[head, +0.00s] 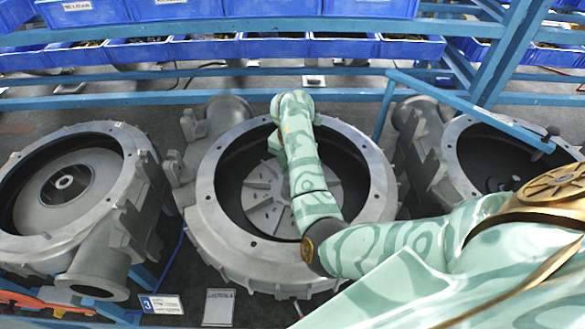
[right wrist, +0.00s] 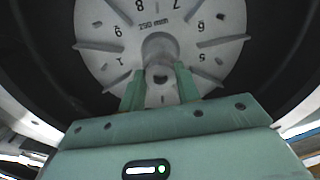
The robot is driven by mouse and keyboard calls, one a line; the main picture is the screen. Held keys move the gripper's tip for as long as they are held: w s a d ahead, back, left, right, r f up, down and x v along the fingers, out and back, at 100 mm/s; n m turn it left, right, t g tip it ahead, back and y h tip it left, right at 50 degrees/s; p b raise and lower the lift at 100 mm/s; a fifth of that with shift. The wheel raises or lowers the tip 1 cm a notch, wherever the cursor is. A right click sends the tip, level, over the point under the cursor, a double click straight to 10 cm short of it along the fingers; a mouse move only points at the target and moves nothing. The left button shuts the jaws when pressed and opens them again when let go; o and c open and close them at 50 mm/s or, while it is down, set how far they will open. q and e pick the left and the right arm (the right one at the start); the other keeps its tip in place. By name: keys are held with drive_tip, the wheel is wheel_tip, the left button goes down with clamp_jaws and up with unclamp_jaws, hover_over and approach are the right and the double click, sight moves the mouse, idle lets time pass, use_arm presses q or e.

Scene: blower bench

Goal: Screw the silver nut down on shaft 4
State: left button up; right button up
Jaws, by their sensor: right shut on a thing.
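In the right wrist view, my right gripper (right wrist: 159,88) has its two green fingers on either side of a small silver nut (right wrist: 160,76) with a dark hole. The nut is at the end of a grey central shaft (right wrist: 159,48) on a pale numbered impeller disc (right wrist: 110,45). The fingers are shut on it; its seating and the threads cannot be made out. In the head view, my right arm reaches over the middle blower housing (head: 225,240), where the impeller (head: 265,205) shows partly. The arm hides the hub, nut and fingertips there. My left gripper is not in view.
Another housing with an impeller (head: 62,183) stands at left, and an open dark housing (head: 455,150) at right. A blue rail (head: 240,97) and blue bins (head: 200,48) run behind. Small number plates (head: 160,304) lie in front.

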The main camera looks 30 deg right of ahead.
drive_tip(key=m+b, duration=0.2)
drive_tip(key=m, duration=0.2)
drive_tip(key=shift+f, duration=0.1)
drive_tip(key=m+b, duration=0.3)
drive_tip(key=m, duration=0.1)
drive_tip(key=shift+m, duration=0.4)
drive_tip(key=m+b, duration=0.2)
drive_tip(key=m, duration=0.1)
drive_tip(key=m+b, duration=0.2)
drive_tip(key=shift+s+a+m, duration=0.15)
drive_tip(key=shift+a+m, duration=0.05)
drive_tip(key=shift+m, duration=0.2)
drive_tip(key=shift+m+b, duration=0.9)
drive_tip(key=shift+m, duration=0.3)
drive_tip(key=m+b, duration=0.2)
drive_tip(key=m, duration=0.2)
drive_tip(key=shift+d, duration=0.15)
drive_tip(key=m+b, duration=0.1)
drive_tip(key=m, duration=0.2)
drive_tip(key=shift+r+m, duration=0.2)
drive_tip(key=shift+m, duration=0.5)
drive_tip(key=o, duration=0.7)
drive_tip(key=shift+w+d+f, duration=0.1)
drive_tip(key=shift+w, duration=0.1)
